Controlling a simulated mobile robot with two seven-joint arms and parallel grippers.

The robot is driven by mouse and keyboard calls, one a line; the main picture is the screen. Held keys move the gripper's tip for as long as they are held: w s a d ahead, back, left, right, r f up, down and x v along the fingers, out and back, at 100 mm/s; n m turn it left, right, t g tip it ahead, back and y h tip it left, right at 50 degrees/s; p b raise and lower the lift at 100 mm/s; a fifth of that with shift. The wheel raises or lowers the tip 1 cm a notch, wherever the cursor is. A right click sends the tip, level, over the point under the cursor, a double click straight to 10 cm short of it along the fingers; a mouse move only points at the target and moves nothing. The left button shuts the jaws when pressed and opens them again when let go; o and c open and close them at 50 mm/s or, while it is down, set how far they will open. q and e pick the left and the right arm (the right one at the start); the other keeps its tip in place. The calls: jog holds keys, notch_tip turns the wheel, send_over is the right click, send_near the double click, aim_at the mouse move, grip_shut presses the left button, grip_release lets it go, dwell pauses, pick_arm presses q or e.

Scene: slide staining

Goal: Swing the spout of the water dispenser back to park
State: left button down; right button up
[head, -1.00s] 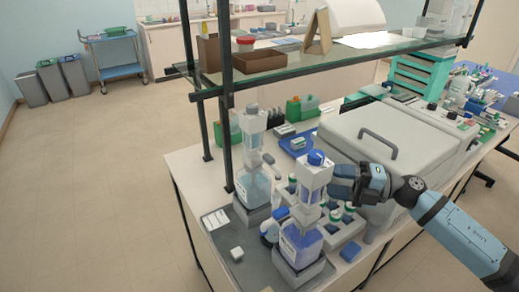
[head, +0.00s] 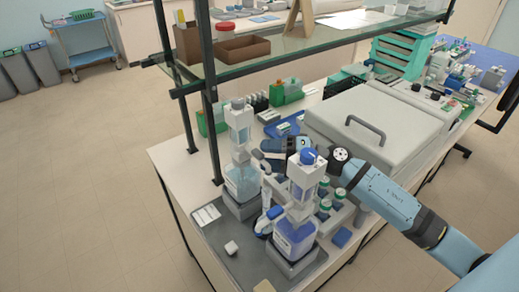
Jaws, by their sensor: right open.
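Two bottle-top dispensers stand at the near left end of the bench. The rear one (head: 239,127) has a grey cap and pale blue liquid in its bottle. The front one (head: 303,180) has a blue cap and bluer liquid. I cannot read which is the water dispenser. My right gripper (head: 264,151) reaches past the back of the front dispenser, its fingers pointing left at the rear dispenser's spout area. It is open. Whether it touches the spout is too small to tell. The front dispenser's head hides part of my wrist. My left gripper is not in view.
A grey tray (head: 218,233) lies under the dispensers, with a small white block (head: 231,248) on it. Several capped jars stand right of the front dispenser. A large grey lidded machine (head: 375,125) and a glass shelf (head: 290,55) on dark posts bound the space.

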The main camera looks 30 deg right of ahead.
jog(key=shift+x, duration=0.95)
jog(key=shift+w+a, duration=0.15)
jog(key=shift+a, duration=0.05)
grip_shut()
